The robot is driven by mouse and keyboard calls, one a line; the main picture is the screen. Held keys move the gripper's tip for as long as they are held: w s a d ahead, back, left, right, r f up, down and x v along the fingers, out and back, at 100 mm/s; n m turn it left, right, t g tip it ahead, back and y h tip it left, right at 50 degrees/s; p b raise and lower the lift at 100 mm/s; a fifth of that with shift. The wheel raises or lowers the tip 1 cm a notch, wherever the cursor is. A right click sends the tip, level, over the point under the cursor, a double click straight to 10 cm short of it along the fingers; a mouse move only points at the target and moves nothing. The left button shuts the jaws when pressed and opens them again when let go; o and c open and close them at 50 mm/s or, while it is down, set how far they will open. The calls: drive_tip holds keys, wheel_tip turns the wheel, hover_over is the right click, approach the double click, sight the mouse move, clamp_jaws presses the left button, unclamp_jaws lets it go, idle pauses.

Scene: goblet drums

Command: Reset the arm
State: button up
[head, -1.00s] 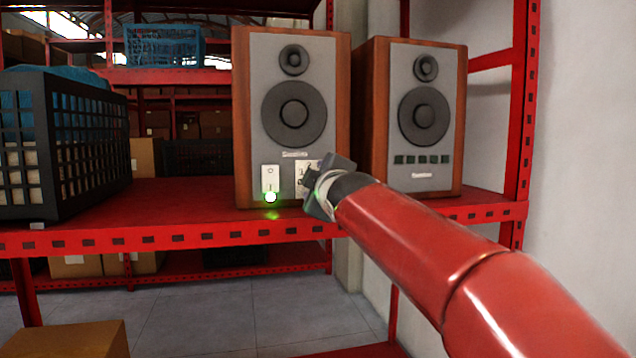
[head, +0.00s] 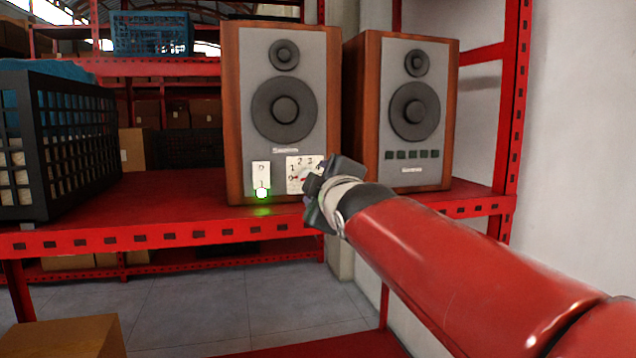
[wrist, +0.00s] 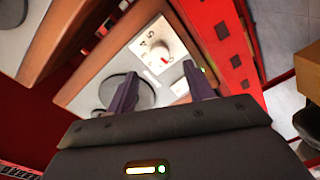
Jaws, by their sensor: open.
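My gripper (head: 318,190) is in front of the lower right of the left speaker (head: 283,110), at the end of my red arm. In the wrist view my gripper (wrist: 160,92) has its two dark fingers apart, with nothing between them but the speaker's face behind. A white dial plate (head: 299,172) with numbers sits low on that speaker, partly hidden by my gripper. The dial's round knob shows in the wrist view (wrist: 160,54), with a red mark. A small white switch plate (head: 261,175) with a lit green-white light is left of the dial.
A second wooden speaker (head: 413,110) stands to the right on the same red shelf (head: 160,190). A black crate (head: 62,140) with blue and pale contents stands at the left. A white wall (head: 575,130) bounds the right side. A cardboard box (head: 70,338) is at lower left.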

drive_tip(key=s+d+f+m+g+h+p, duration=0.2)
drive_tip(key=s+d+f+m+g, duration=0.3)
drive_tip(key=s+f, duration=0.8)
drive_tip(key=s+d+f+m+g+h+p, duration=0.2)
drive_tip(key=s+d+f+m+g, duration=0.4)
drive_tip(key=s+d+f+m, duration=0.5)
drive_tip(key=s+f+p, duration=0.1)
drive_tip(key=s+f, duration=0.1)
drive_tip(key=s, duration=0.3)
drive_tip(key=shift+f+h, duration=0.4)
